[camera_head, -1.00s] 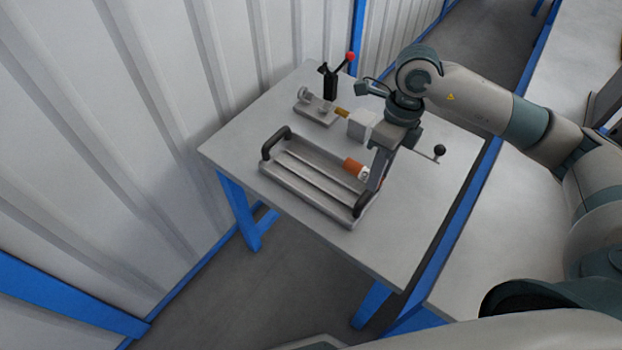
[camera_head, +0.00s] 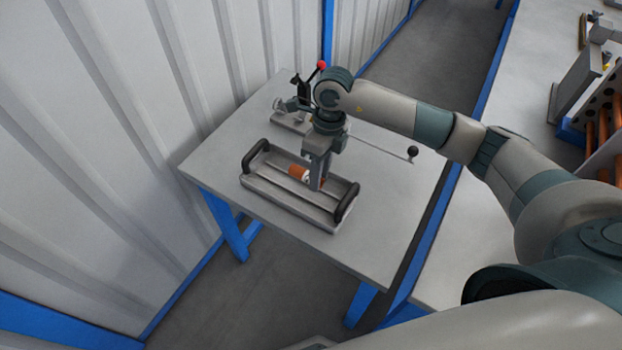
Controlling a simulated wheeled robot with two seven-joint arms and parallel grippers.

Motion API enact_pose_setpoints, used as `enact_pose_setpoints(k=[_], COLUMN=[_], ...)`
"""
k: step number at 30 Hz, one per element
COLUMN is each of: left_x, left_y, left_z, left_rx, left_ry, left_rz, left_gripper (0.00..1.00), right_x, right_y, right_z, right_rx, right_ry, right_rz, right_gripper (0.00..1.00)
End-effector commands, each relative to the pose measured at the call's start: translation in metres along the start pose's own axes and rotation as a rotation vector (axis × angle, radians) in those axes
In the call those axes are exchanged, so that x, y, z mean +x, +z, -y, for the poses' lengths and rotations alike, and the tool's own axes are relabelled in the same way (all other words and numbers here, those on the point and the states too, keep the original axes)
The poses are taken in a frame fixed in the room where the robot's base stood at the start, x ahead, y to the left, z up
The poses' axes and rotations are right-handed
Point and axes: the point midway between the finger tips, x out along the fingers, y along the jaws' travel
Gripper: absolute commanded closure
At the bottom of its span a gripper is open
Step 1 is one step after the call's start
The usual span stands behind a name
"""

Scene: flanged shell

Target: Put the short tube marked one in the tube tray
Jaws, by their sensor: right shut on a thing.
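The tube tray (camera_head: 276,197) is a grey metal tray with a black handle at each end, on the grey table. A short orange tube (camera_head: 297,172) with a white mark shows at the middle of the tray. My right gripper (camera_head: 316,184) points down over the tray and is shut on this tube. The fingers hide part of the tube. I cannot tell whether the tube touches the tray floor. I cannot read the number on the mark. My left gripper is not in view.
A clamp fixture with a red-knobbed lever (camera_head: 321,65) stands behind the tray, partly hidden by my right arm. A rod with a black ball knob (camera_head: 412,151) is to the right. Table (camera_head: 390,220) is bare in front right. A rack with orange tubes (camera_head: 604,130) stands far right.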

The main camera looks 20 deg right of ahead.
Motion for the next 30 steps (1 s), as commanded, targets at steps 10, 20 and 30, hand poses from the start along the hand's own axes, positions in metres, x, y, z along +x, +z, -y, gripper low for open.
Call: enact_pose_setpoints(k=[10, 20, 30], left_x=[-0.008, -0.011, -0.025], left_y=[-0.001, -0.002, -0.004], left_z=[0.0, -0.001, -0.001], left_rx=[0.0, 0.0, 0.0], left_ry=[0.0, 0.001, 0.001], left_rz=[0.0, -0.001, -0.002], left_gripper=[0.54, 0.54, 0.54], right_x=[0.013, 0.017, 0.051], right_y=[0.024, 0.023, 0.023], right_z=[0.003, 0.004, 0.011], right_rx=[0.001, 0.001, 0.001], right_ry=[0.0, 0.001, 0.0], right_rz=[0.001, 0.0, 0.0], right_gripper=[1.0, 1.0, 1.0])
